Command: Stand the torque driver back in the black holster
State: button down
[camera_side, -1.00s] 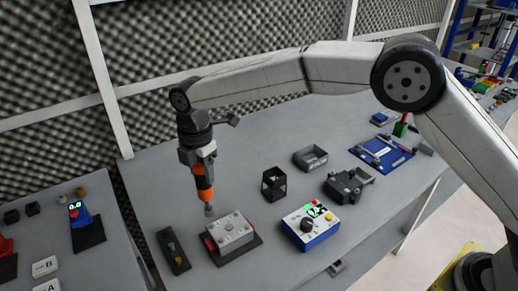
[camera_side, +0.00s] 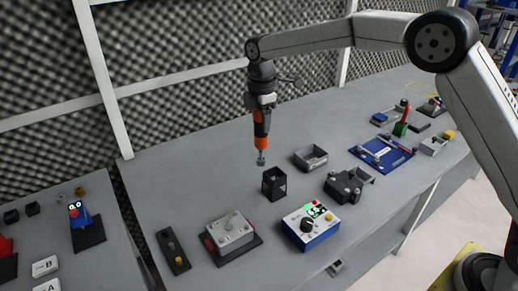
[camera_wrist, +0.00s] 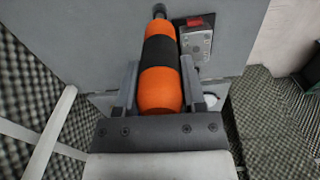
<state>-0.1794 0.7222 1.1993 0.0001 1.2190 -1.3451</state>
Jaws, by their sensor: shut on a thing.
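The torque driver (camera_side: 261,129) is orange and black with a grey tip pointing down. My gripper (camera_side: 261,101) is shut on its upper part and holds it upright in the air. In the wrist view the driver (camera_wrist: 160,88) lies between the two jaws of my gripper (camera_wrist: 160,85). The black holster (camera_side: 274,185) is a small open-topped square box standing on the grey bench. In the side view the driver's tip appears above and slightly left of the holster, apart from it. I cannot make out the holster in the wrist view.
A grey box on a dark base (camera_side: 231,233) stands front left of the holster, with a dark tray (camera_side: 172,251) beside it. A blue-white control box (camera_side: 310,226), a grey bin (camera_side: 310,157) and a black fixture (camera_side: 344,187) stand nearby. The bench behind the holster is clear.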

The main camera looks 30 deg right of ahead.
jog(key=shift+m, duration=0.6)
jog(key=d, duration=0.2)
jog(key=d+r, duration=0.1)
jog(key=d, duration=0.2)
jog(key=shift+d, duration=0.1)
jog(key=shift+f, duration=0.15)
